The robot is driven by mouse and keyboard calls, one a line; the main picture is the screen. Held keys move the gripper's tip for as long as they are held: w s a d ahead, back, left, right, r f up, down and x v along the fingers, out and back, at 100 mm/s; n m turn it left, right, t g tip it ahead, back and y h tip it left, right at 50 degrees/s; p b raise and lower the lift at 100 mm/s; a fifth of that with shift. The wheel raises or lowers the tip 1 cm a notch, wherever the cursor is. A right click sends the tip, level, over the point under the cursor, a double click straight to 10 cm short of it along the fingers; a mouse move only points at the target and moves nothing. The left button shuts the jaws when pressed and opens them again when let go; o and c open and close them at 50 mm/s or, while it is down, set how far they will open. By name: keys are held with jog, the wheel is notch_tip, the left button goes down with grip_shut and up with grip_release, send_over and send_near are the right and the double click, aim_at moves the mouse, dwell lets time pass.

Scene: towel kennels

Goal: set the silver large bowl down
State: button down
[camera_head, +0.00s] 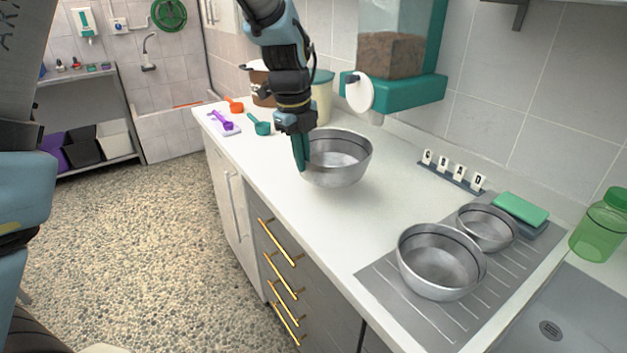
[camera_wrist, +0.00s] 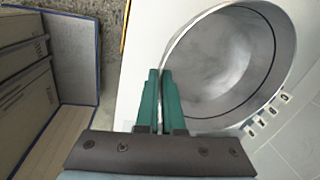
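The silver large bowl (camera_head: 345,150) is upright at the middle of the white counter, its base on or just above the surface; I cannot tell which. It also fills the upper right of the wrist view (camera_wrist: 225,60). My gripper (camera_head: 301,155) points down at the bowl's left rim. In the wrist view its teal fingers (camera_wrist: 161,100) are close together with the bowl's rim between them, shut on the wall. The fingertip inside the bowl is partly hidden in the head view.
Two other silver bowls, a bigger one (camera_head: 440,262) and a smaller one (camera_head: 487,227), stand on the grey drainer (camera_head: 385,283). Letter blocks (camera_head: 452,170) line the wall side. A teal dispenser (camera_head: 400,95) and scoops (camera_head: 259,124) are farther back. Counter between bowl and drainer is clear.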

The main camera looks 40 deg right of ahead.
notch_tip(320, 180, down, 8)
jog(key=shift+r+p, duration=0.2)
jog(key=shift+p, duration=0.75)
jog(key=c, duration=1)
grip_release()
jog(key=shift+c, duration=0.2)
notch_tip(320, 180, up, 12)
jog(key=a+b, duration=0.1)
jog(key=b, duration=0.1)
jog(key=shift+a+b, duration=0.4)
